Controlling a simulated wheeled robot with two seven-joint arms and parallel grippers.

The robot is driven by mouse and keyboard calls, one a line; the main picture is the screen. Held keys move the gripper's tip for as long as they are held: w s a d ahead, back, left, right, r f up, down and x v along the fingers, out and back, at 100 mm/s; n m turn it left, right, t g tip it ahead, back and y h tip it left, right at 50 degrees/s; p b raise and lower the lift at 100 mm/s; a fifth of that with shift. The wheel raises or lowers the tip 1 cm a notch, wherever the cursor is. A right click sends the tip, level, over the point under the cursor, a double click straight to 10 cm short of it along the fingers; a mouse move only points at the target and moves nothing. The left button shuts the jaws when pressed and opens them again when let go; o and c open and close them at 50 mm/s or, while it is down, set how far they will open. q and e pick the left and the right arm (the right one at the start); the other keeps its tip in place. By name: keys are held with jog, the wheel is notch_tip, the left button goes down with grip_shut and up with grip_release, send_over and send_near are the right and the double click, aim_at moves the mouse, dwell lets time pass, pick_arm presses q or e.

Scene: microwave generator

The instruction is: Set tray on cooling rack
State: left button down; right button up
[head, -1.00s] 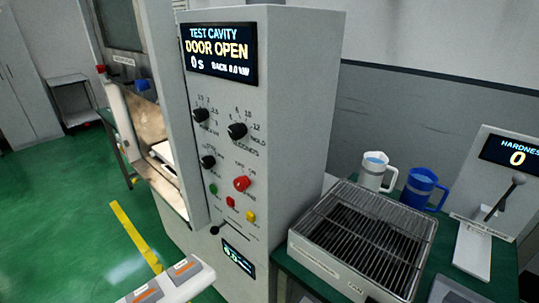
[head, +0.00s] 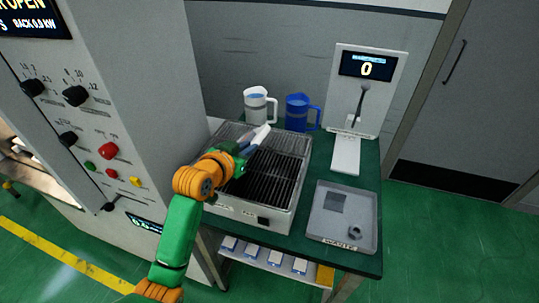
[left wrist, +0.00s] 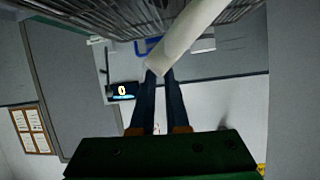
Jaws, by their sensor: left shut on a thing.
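The cooling rack (head: 281,180) is a dark wire grate on a light grey box in the middle of the head view. My left gripper (head: 249,143) is over its back left part, shut on a white bar-shaped piece (head: 262,134). In the left wrist view the piece (left wrist: 187,35) runs outward from the fingertips (left wrist: 158,78), with wire bars (left wrist: 110,15) behind it. I cannot tell whether this piece is part of the tray or whether it touches the grate. No full tray with its contents shows. My right gripper is not in view.
A white mug (head: 256,108) and a blue mug (head: 297,112) stand behind the rack. A hardness tester (head: 346,155) and a grey waste tray (head: 326,232) are on the right. The grey machine (head: 120,130) rises close on the left.

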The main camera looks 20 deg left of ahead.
pick_arm(q)
jog(key=shift+w+d+r+n+y, duration=0.15)
jog(key=shift+w+r+n+y, duration=0.05)
jog(key=shift+w+r, duration=0.4)
jog(key=shift+w+d+r+n+y, duration=0.1)
jog(key=shift+w+r+n+y, duration=0.2)
jog(key=shift+w, duration=0.35)
jog(key=shift+w+d+r, duration=0.15)
jog(key=shift+w+r, duration=0.05)
jog(key=shift+r, duration=0.05)
